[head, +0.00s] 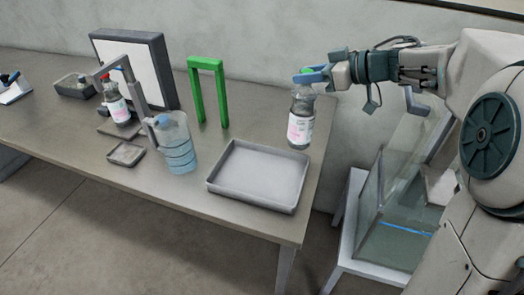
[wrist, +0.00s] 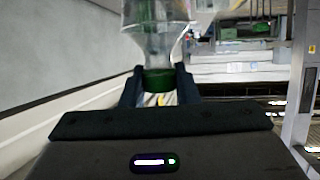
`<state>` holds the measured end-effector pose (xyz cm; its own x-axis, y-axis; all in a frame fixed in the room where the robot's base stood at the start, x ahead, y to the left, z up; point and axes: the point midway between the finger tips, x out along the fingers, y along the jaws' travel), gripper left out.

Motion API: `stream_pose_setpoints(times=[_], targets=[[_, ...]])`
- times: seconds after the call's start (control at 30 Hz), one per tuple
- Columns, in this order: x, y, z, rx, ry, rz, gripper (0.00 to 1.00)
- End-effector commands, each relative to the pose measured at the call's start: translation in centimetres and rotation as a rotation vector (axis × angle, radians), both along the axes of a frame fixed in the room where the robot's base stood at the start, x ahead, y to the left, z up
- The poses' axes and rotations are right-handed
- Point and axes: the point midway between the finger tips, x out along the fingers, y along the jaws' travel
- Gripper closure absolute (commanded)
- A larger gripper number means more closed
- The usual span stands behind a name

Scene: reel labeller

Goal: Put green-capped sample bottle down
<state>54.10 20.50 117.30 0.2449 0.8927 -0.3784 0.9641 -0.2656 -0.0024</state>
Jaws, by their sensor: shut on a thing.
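The green-capped sample bottle (head: 300,122) is clear with a white and pink label. It hangs upright below my gripper (head: 307,76), near the right end of the table (head: 262,219). My gripper is shut on it at the green cap. In the wrist view the green cap (wrist: 158,81) sits between the two dark fingers of my gripper (wrist: 159,88), with the clear bottle body (wrist: 155,35) beyond it. I cannot tell for certain whether the bottle's base touches the table.
An empty grey tray (head: 209,184) lies left of and nearer than the bottle. A green arch (head: 195,92), a jug of blue liquid (head: 178,150), a red-capped bottle (head: 116,104) and a framed white panel (head: 158,45) stand further left. A glass tank (head: 372,215) stands right of the table.

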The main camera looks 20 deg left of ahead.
Motion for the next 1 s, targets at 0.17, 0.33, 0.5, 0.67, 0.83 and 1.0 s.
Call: stream_pose_setpoints(times=[0.17, 0.33, 0.5, 0.67, 0.83, 1.0], targets=[[-1.4, 2.6, -1.6, 0.001, 0.000, 0.008, 1.00], [-3.0, 5.4, -3.6, 0.002, 0.001, 0.006, 1.00], [-4.5, 8.2, -5.5, 0.001, 0.000, 0.002, 1.00], [-5.1, 9.5, -6.4, 0.002, -0.001, -0.001, 1.00], [-5.2, 9.7, -8.0, 0.000, 0.002, -0.004, 1.00], [-5.2, 9.7, -10.2, 0.000, 0.001, -0.003, 1.00]])
